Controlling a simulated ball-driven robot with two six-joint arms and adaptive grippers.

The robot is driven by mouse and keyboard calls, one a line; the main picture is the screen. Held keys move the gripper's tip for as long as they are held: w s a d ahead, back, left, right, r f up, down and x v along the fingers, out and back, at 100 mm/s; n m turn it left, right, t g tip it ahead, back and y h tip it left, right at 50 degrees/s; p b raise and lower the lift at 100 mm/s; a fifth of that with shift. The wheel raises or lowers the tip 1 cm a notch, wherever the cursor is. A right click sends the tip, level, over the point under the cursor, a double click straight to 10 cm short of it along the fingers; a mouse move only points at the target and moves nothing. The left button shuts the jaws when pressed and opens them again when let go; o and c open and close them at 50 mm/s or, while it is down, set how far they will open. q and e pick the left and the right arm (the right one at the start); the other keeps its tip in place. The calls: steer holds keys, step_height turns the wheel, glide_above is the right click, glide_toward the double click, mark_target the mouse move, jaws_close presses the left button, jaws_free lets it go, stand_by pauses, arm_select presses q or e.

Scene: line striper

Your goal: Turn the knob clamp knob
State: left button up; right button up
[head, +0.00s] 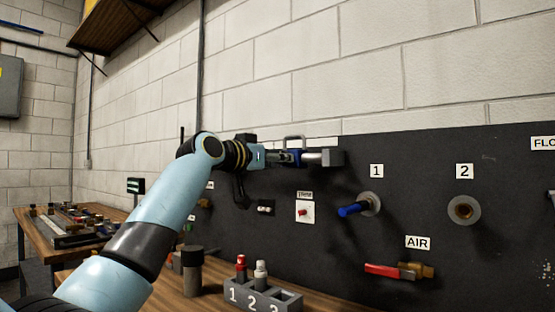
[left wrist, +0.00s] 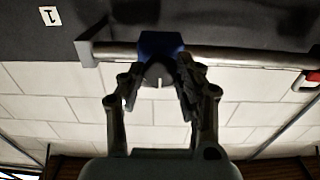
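The knob clamp (left wrist: 160,42) is a blue block on a grey horizontal rail (left wrist: 230,55). Its grey knob (left wrist: 158,74), with a white mark, faces my left gripper in the left wrist view. My left gripper (left wrist: 160,83) has one finger on each side of this knob, its fingertips close against the sides and partly closed. In the head view my left gripper (head: 285,157) reaches right to the blue clamp at the panel's top edge; the knob is hidden there. My right gripper is not in view.
The dark panel (head: 470,270) carries a blue-handled valve (head: 354,209), a red-handled AIR valve (head: 392,270) and a brass port (head: 464,210). A numbered grey holder (head: 264,297) stands on the wooden bench below. A shelf (head: 115,22) hangs at upper left.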

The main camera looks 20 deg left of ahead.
arm_select(q)
steer(key=c, duration=0.6)
steer(key=shift+o, duration=0.2)
steer(key=n+p, duration=2.2)
steer(key=n, duration=0.4)
steer(key=shift+f+n, duration=0.1)
steer(key=shift+n, duration=0.2)
steer(key=o, duration=1.2)
steer(key=shift+c, duration=0.2)
